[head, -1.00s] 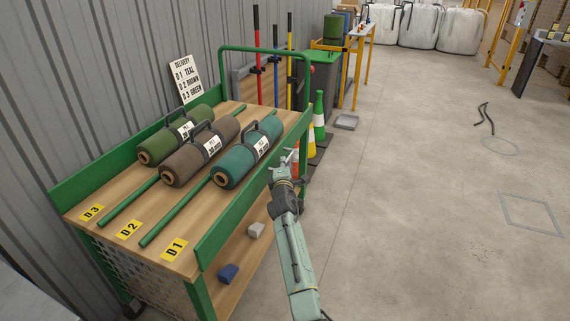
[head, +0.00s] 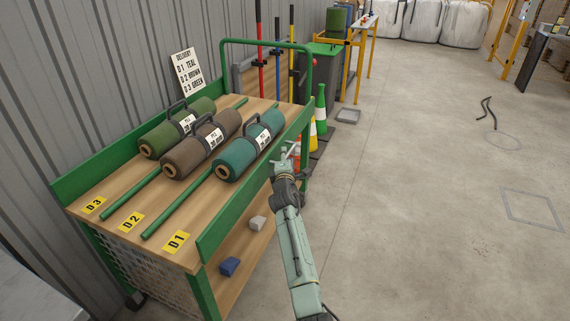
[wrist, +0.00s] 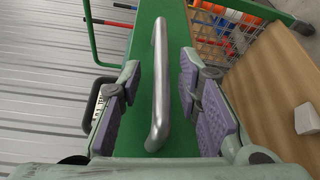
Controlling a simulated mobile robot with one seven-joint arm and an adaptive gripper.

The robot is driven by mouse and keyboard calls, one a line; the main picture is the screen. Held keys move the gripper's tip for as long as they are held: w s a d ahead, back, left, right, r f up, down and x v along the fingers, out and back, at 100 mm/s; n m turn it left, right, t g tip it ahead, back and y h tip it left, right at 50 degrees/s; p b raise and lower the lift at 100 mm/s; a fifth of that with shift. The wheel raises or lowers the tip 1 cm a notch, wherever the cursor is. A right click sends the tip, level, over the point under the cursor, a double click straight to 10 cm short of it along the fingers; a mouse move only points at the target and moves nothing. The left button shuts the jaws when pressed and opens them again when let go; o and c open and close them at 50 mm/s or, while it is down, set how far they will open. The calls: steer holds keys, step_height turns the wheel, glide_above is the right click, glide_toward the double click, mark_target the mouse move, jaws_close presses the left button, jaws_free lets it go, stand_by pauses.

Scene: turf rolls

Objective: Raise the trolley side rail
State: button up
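The trolley's green side rail (head: 240,205) runs along the right side of the wooden deck, its upper edge standing above the deck. In the wrist view the green rail face (wrist: 175,30) carries a silver bar handle (wrist: 158,75). My gripper (head: 283,160) is at the rail's outer side, towards its far end. In the wrist view my gripper (wrist: 160,105) is open, with purple finger pads on either side of the handle. I see gaps between the pads and the bar. The handle is not clear in the head view.
Green (head: 178,130), brown (head: 200,145) and teal (head: 248,146) turf rolls lie on the deck between green bars. Blue (head: 229,266) and pale (head: 258,223) blocks sit on the lower shelf. Cones (head: 320,110) stand beyond my gripper. Floor to the right is mostly clear.

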steer(key=s+r, duration=0.1)
steer(key=s, duration=1)
steer(key=shift+s+d, duration=0.35)
